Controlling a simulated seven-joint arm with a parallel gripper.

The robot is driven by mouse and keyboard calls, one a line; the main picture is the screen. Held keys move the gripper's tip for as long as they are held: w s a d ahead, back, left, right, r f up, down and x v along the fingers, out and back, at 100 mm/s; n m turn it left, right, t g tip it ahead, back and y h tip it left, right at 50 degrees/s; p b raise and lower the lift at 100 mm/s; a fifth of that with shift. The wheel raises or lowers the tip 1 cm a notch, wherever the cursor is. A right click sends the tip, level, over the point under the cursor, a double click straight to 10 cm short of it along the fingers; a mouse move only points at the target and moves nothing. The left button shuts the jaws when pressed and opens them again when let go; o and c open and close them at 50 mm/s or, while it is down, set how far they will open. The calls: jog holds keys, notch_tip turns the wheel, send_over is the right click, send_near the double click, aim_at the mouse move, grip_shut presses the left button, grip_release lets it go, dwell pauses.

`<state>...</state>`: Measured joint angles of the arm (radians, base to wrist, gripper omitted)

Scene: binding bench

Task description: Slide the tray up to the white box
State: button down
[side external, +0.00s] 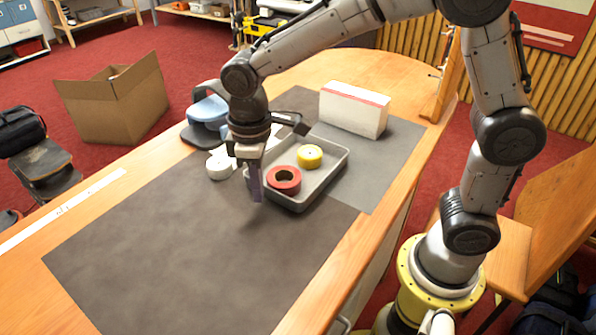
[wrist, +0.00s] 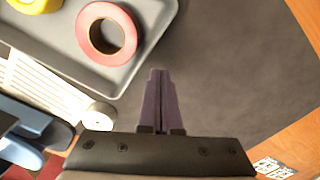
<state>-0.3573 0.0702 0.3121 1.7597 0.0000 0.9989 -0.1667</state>
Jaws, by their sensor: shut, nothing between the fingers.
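The grey tray (side external: 317,187) lies on the mat near the middle of the bench, holding a red tape roll (side external: 284,180) and a yellow tape roll (side external: 310,156). The tray's corner (wrist: 122,84) also shows in the wrist view, with the red roll (wrist: 106,33) inside. The white box (side external: 353,109), with a red stripe along its top, stands behind the tray, with a gap between them. My gripper (side external: 256,196) is shut and empty, pointing down beside the tray's near-left end. Its fingers (wrist: 160,75) show just outside the tray in the wrist view; I cannot tell whether they touch it.
A white round-ended object (side external: 219,166) and a blue-and-black item (side external: 207,112) sit left of the tray. The dark mat (side external: 190,245) is clear in front. A lighter grey patch (side external: 385,160) lies right of the tray and under the box. A cardboard box (side external: 115,100) stands on the floor.

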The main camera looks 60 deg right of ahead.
aim_at(290, 170)
jog(key=shift+f, duration=1.45)
jog(key=shift+d, duration=0.1)
jog(key=shift+s+d, duration=0.1)
jog(key=shift+d, duration=5.35)
jog(key=shift+a, duration=0.15)
jog(key=shift+a, duration=0.5)
jog(key=shift+r, duration=0.1)
jog(key=shift+r, duration=3.9)
jog(key=shift+r, duration=0.1)
